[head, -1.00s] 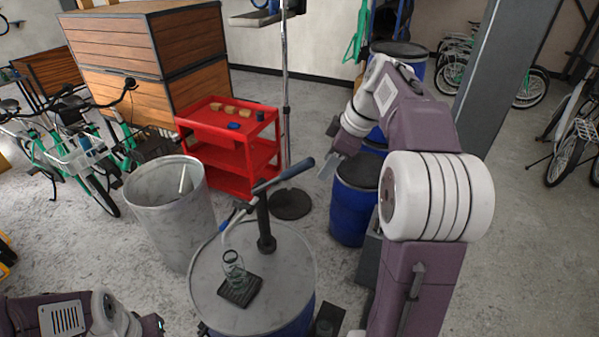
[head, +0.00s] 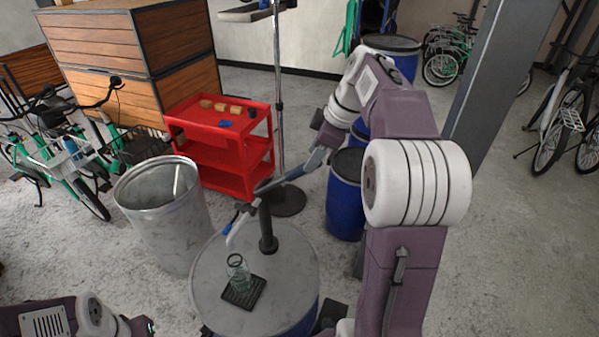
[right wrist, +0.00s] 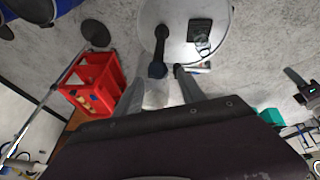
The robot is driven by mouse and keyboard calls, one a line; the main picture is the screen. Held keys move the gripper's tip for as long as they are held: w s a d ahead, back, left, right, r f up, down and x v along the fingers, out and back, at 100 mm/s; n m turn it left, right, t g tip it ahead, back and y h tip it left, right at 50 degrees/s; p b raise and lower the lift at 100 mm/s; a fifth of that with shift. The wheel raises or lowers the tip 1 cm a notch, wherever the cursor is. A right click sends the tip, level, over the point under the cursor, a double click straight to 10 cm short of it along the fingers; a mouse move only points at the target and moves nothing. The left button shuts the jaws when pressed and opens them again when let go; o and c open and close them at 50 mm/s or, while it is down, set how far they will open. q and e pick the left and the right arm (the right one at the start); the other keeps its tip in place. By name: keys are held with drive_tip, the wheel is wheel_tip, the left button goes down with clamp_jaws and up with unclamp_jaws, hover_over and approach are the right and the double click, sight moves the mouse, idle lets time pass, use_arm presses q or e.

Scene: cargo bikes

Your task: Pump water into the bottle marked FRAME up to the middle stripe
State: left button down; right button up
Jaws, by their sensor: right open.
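A clear bottle (head: 238,276) with a dark ring at its neck stands upright on a black pad (head: 243,293) on the drum top. No marking, stripe or water level is readable on it. The hand pump (head: 267,225) rises behind it, with its spout (head: 232,232) above the bottle and its handle (head: 278,182) reaching right. My right gripper (head: 310,164) is at the handle's outer end, its fingers apart. In the right wrist view the open fingers (right wrist: 160,90) lie on either side of the handle's end. My left gripper (head: 146,326) is at the lower left, its jaws unclear.
The pump stands on a pale-topped drum (head: 290,260). A grey bin (head: 165,215) stands to its left, a red cart (head: 215,150) behind. A blue barrel (head: 346,205) is close beyond my right arm. A pole stand's base (head: 287,202) is behind the pump.

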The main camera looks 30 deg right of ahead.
sight(303, 174)
drive_tip(key=p+x, duration=0.1)
drive_tip(key=x, duration=0.7)
drive_tip(key=shift+w+f, duration=0.1)
drive_tip(key=shift+c, duration=0.7)
clamp_jaws()
idle(0.4)
